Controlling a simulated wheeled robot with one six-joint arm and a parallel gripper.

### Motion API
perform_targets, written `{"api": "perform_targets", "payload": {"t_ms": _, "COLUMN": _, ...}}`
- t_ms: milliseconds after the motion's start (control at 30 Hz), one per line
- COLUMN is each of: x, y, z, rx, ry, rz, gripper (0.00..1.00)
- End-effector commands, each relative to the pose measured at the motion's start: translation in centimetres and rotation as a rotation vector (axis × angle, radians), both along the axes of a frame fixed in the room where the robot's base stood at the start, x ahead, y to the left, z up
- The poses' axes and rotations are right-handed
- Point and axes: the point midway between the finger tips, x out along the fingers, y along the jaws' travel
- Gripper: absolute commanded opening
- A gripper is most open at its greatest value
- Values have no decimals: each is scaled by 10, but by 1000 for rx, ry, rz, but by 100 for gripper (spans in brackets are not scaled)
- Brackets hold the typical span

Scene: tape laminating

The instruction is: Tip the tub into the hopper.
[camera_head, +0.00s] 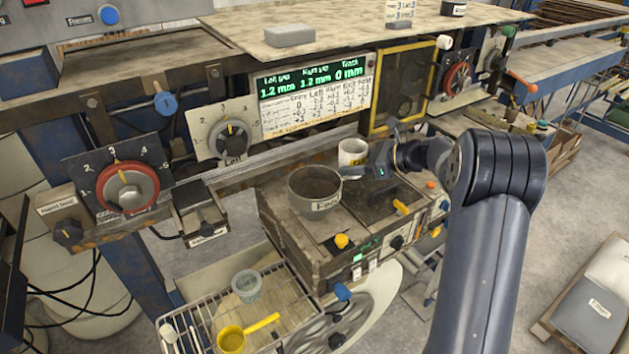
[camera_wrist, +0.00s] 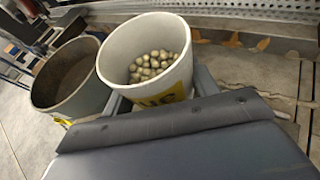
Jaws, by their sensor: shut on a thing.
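The tub (camera_head: 352,151) is a small white cup. In the wrist view the tub (camera_wrist: 132,40) has a yellow label and holds several pale round pellets. My gripper (camera_head: 364,172) is shut on the tub, with a finger on either side of it. The tub looks close to upright in the head view. The hopper (camera_head: 314,209) is a wider grey round bin, lettered on its front, standing just left of the tub. In the wrist view the hopper (camera_wrist: 84,102) is beside the tub at the left, and its visible inside is brown and shows no pellets.
The hopper stands on a worn machine box (camera_head: 290,235) with yellow knobs and switches. A wire rack (camera_head: 205,318) at the lower left holds a yellow scoop (camera_head: 232,339) and a clear cup (camera_head: 247,286). A lit display panel (camera_head: 313,92) stands behind.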

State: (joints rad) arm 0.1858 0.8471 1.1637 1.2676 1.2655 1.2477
Motion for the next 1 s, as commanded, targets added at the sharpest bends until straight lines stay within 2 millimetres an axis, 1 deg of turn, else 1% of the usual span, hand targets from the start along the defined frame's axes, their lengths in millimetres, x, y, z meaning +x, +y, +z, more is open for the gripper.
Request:
{"api": "perform_targets", "payload": {"t_ms": 267, "x": -1, "y": 1, "z": 2, "rx": -23, "ry": -23, "rz": -1, "gripper": 32}}
{"api": "perform_targets", "payload": {"t_ms": 633, "x": -8, "y": 7, "z": 9, "rx": -135, "ry": -144, "rz": 0, "gripper": 32}}
{"api": "perform_targets", "payload": {"t_ms": 700, "x": -10, "y": 9, "z": 20, "rx": -160, "ry": -173, "rz": -1, "gripper": 32}}
{"api": "perform_targets", "payload": {"t_ms": 1000, "x": -17, "y": 15, "z": 51, "rx": -261, "ry": -282, "rz": -1, "gripper": 32}}
